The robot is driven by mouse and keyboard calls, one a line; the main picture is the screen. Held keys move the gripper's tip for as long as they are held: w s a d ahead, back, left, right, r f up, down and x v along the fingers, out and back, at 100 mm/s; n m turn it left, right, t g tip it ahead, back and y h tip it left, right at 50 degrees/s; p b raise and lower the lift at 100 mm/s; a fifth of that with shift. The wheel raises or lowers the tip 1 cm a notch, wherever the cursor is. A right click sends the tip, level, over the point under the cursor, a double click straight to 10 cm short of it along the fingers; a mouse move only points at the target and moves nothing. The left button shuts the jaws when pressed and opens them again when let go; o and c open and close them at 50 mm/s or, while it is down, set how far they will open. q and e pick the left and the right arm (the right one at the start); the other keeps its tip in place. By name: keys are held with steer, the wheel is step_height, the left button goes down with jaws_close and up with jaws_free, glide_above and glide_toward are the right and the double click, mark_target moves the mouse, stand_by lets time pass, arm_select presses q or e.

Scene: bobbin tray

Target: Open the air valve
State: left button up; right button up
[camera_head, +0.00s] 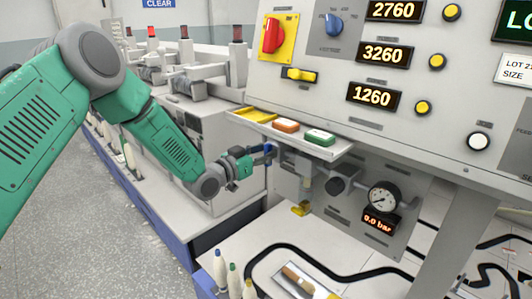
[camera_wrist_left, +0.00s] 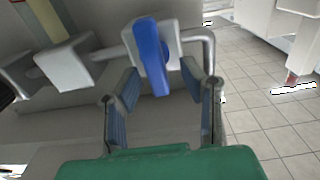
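The air valve's blue lever (camera_head: 268,150) is on a grey fitting under the panel's shelf. In the left wrist view the lever (camera_wrist_left: 152,55) stands nearly upright in the picture on a pale valve body (camera_wrist_left: 172,45) with a pipe. My left gripper (camera_head: 250,160) is beside the lever. In the wrist view its two blue-padded fingers (camera_wrist_left: 163,82) are apart, and the lever's lower end shows between them; I cannot tell whether they touch it. The round gauge (camera_head: 384,197) has a display (camera_head: 380,220) reading 0.0 bar. My right gripper is out of view.
A shelf (camera_head: 290,138) with yellow, orange and green pieces juts out just above the gripper. The panel (camera_head: 440,110) carries a red rotary switch (camera_head: 272,36) and several buttons. Below lie a black hose (camera_head: 340,277) and bobbins (camera_head: 234,280).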

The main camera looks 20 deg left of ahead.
arm_select(q)
steer(key=shift+w+d, duration=0.15)
steer(key=shift+w, duration=0.1)
jaws_close()
